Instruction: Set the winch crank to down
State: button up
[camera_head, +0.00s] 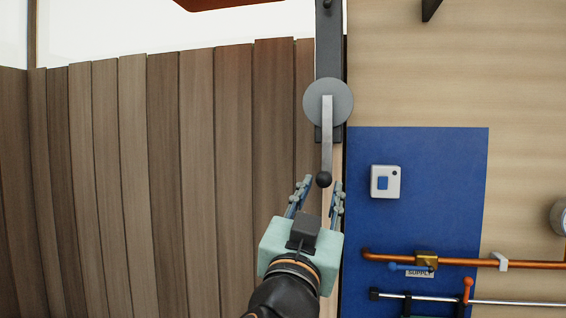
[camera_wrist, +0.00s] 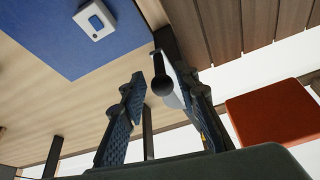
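The winch crank (camera_head: 326,135) is a grey bar on a round grey disc (camera_head: 340,90), mounted on a dark post. The bar hangs straight down in the head view and ends in a black ball knob (camera_head: 323,179). My gripper (camera_head: 321,187) is open, with its fingertips on either side of the knob in the head view. In the wrist view the knob (camera_wrist: 162,86) also shows between the two open fingers (camera_wrist: 164,92). I see gaps beside the knob; how deep it sits between the fingers is hard to tell.
A blue panel (camera_head: 420,225) on the right carries a white switch box (camera_head: 386,182). Below are a copper pipe (camera_head: 460,262) with a blue-handled valve and a steel pipe with a red lever (camera_head: 467,288). A plank fence (camera_head: 180,180) stands left. An orange-red block (camera_wrist: 270,112) shows in the wrist view.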

aim_at(328, 170)
jog(key=p+x, duration=0.2)
jog(key=x, duration=0.8)
jog(key=shift+w+d+r, duration=0.15)
jog(key=shift+w, duration=0.15)
jog(key=shift+c, duration=0.7)
grip_shut()
